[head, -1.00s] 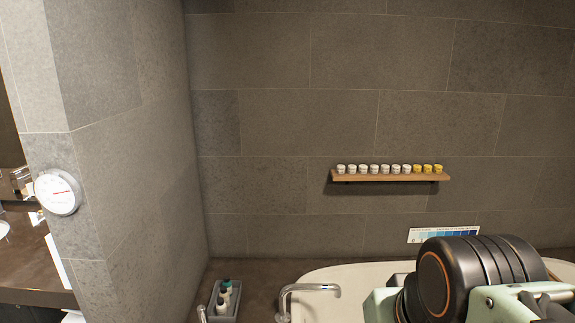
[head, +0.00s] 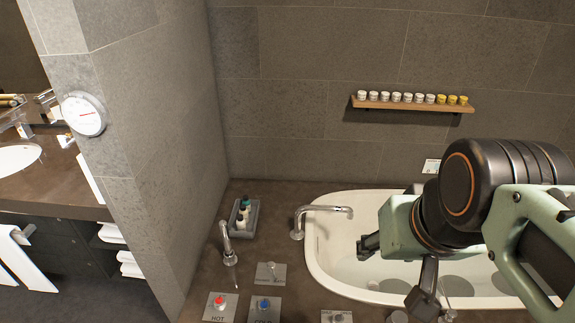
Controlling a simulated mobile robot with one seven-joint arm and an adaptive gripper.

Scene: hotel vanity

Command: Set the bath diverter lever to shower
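A small grey plate with a short lever (head: 271,268) lies on the dark bath deck, left of the tub. It has tiny labels at its lower edge that I cannot read with certainty; it looks like the diverter. Which side the lever points to is too small to tell. My gripper (head: 391,275) is over the tub, to the right of this plate and apart from it. Its two dark fingers are spread, with nothing seen between them.
HOT (head: 220,301) and COLD (head: 264,303) knobs sit in front of the lever plate. Another knob plate (head: 338,317) is at the bottom edge. The tub (head: 322,262) is at right.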

